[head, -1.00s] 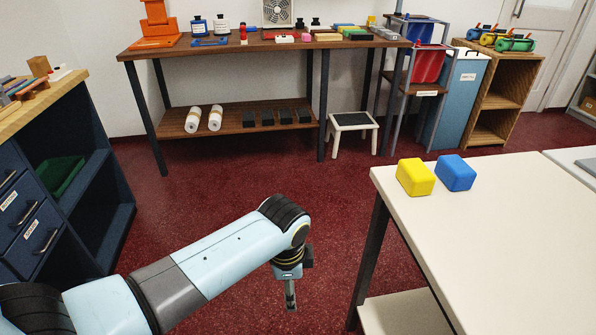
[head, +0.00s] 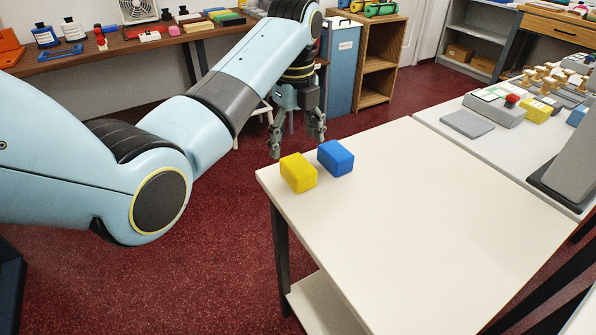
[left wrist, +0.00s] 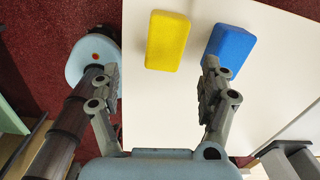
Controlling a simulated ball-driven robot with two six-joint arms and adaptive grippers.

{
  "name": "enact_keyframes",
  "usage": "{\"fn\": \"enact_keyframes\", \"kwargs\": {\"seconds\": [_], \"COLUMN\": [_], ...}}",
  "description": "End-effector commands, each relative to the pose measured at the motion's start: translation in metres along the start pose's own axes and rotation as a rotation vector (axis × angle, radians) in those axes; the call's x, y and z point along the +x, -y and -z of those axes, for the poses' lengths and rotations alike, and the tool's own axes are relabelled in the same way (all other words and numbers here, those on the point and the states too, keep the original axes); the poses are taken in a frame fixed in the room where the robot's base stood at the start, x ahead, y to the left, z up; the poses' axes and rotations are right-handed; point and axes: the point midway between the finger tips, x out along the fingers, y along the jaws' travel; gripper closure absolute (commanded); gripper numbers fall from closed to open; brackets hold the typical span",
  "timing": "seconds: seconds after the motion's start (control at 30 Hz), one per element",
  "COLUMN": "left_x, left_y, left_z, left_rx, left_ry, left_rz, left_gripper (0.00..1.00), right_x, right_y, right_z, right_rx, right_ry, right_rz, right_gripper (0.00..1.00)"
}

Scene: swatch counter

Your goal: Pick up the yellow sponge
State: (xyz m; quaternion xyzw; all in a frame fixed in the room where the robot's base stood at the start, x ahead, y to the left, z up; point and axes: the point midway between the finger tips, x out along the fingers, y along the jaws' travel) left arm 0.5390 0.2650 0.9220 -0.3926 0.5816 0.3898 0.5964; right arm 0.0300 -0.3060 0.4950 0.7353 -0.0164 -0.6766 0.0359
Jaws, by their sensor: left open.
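My left gripper (head: 297,148) is open and empty, pointing down near the table's far-left edge, behind the two sponges in the head view. In the left wrist view the yellow sponge (left wrist: 167,40) lies beyond the gripper (left wrist: 160,75), roughly between the lines of its two fingers. The blue sponge (left wrist: 231,46) is beside it, beyond the right finger. The fingers appear apart from the yellow sponge. My right gripper is not in view.
The blue sponge stands close to the yellow one, with a narrow gap. The front and middle of the white table are clear. A wooden shelf (head: 375,60) stands behind.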

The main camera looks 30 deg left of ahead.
Motion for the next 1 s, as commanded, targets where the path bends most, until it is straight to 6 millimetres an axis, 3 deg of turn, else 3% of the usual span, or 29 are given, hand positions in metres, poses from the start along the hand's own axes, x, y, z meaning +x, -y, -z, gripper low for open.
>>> {"fn": "enact_keyframes", "kwargs": {"seconds": [0.13, 0.8, 1.0], "left_x": [-0.008, 0.083, 0.094], "left_y": [0.014, 0.008, 0.008], "left_z": [-0.003, -0.003, -0.003], "left_rx": [0.120, 0.134, 0.134], "left_ry": [-0.017, -0.018, -0.016], "left_rz": [-0.016, -0.016, -0.014], "left_gripper": [0.21, 0.21, 0.21], "right_x": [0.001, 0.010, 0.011], "right_y": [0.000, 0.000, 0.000], "right_z": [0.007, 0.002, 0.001], "right_rx": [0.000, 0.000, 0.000], "right_ry": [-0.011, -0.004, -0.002], "right_rz": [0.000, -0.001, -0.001], "right_gripper": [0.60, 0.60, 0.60]}}
